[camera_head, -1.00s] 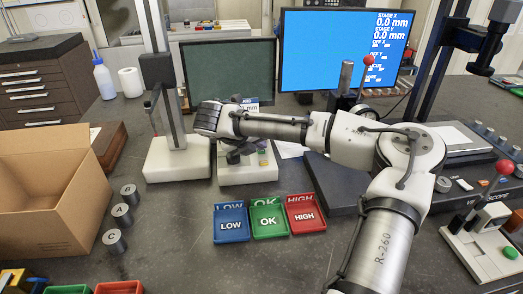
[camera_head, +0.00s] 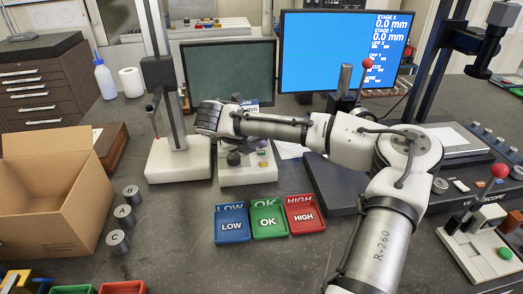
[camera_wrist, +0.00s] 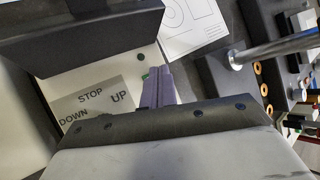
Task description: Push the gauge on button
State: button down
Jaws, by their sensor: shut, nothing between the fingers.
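The gauge has a white base (camera_head: 178,162) and a tall column (camera_head: 171,75) at the left centre of the head view. Beside it is a second white base (camera_head: 248,176) with small coloured parts on top. In the wrist view, a pale panel (camera_wrist: 88,106) carries the words STOP, UP and DOWN. A small green button (camera_wrist: 145,75) shows at the left side of my fingertips. My gripper (camera_wrist: 158,84) has its purple fingers shut and empty, close to this button. Whether they touch is hard to tell. In the head view, the fingertips are not clear.
Blue LOW (camera_head: 231,226), green OK (camera_head: 268,222) and red HIGH (camera_head: 304,216) trays lie in front. An open cardboard box (camera_head: 66,200) and cylinders (camera_head: 117,243) stand at left. A dark screen (camera_head: 228,69) and a blue monitor (camera_head: 335,45) stand behind.

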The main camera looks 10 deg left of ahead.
notch_tip(320, 180, up, 3)
jog(key=p, duration=0.3)
jog(key=shift+f, duration=0.15)
notch_tip(320, 180, up, 3)
jog(key=shift+r, duration=0.15)
dwell(0.4)
